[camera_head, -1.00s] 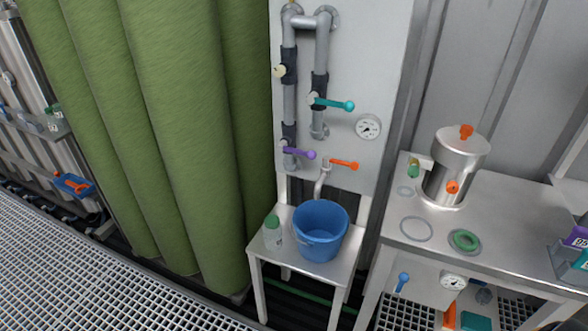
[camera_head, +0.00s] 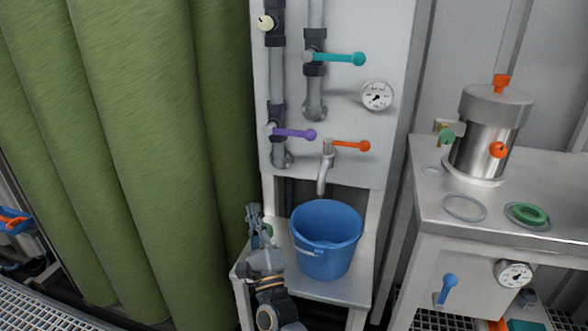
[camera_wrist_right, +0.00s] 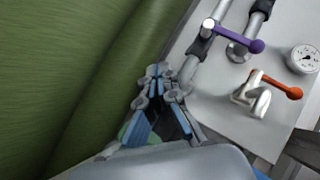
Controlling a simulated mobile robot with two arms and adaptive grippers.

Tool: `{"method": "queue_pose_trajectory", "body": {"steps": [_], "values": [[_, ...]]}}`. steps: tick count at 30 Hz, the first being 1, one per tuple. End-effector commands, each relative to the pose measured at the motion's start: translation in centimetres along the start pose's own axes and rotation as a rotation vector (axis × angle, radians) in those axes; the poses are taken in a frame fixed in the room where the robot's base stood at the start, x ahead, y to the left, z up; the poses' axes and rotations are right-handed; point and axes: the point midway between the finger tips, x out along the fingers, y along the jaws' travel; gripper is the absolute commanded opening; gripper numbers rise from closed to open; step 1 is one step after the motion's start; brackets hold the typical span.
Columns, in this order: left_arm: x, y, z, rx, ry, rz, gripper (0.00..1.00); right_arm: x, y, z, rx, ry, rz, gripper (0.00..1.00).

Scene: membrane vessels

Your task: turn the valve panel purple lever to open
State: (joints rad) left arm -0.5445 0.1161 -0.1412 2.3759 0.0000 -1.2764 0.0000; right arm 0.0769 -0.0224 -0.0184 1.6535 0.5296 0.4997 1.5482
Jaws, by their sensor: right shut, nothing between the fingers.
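The purple lever (camera_head: 295,134) is on the lower left pipe of the white valve panel (camera_head: 348,110). It points right, roughly level, across the pipe. In the right wrist view the purple lever (camera_wrist_right: 236,38) lies up and to the right of my fingers. My right gripper (camera_head: 254,208) is below the lever, in front of the small table's left side. Its fingers are together and empty, and they also show in the right wrist view (camera_wrist_right: 158,72). It does not touch the lever. My left gripper is not in view.
A teal lever (camera_head: 340,58) and an orange lever (camera_head: 352,146) are close by on the panel. A blue bucket (camera_head: 326,240) stands on the small table under the tap. Green curtains (camera_head: 130,150) hang at the left. A bench (camera_head: 470,225) with a steel vessel (camera_head: 487,135) is at the right.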

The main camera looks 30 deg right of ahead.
Motion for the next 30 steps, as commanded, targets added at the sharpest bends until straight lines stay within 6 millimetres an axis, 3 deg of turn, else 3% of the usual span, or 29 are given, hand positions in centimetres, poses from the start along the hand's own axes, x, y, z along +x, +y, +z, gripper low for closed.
{"method": "queue_pose_trajectory", "body": {"steps": [3,9,14,24,30], "values": [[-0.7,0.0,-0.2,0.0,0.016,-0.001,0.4,1.6,-4.1,-1.4,0.29,0.03,-0.256,0.0],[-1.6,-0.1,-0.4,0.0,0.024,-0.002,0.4,2.0,-7.6,-2.7,0.525,0.021,-0.477,0.0],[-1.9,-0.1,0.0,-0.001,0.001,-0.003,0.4,3.2,-8.7,-3.0,0.554,0.018,-0.506,0.0],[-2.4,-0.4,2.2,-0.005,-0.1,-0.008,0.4,8.6,-11.4,-3.9,0.549,0.016,-0.502,0.0],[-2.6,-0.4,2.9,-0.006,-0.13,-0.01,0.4,10.3,-12.2,-4.2,0.549,0.018,-0.499,0.0]]}}
